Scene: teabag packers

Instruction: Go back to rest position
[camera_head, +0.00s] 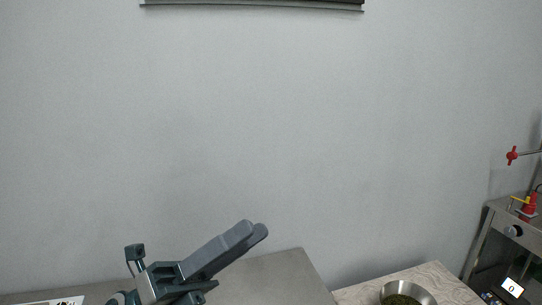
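My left gripper (252,231) shows in the head view at the lower left, above the grey table (285,275). Its two dark grey fingers point up and to the right, against the pale wall. They are seen from the side and overlap, so I cannot tell how far apart they are. Nothing shows between or beyond the fingertips. My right gripper is not in view.
A metal bowl (428,294) of dark green loose material stands on a light wooden surface (362,290) at the lower right. A metal machine (497,222) with red parts (512,156) is at the right edge. A printed sheet (62,301) lies at the lower left.

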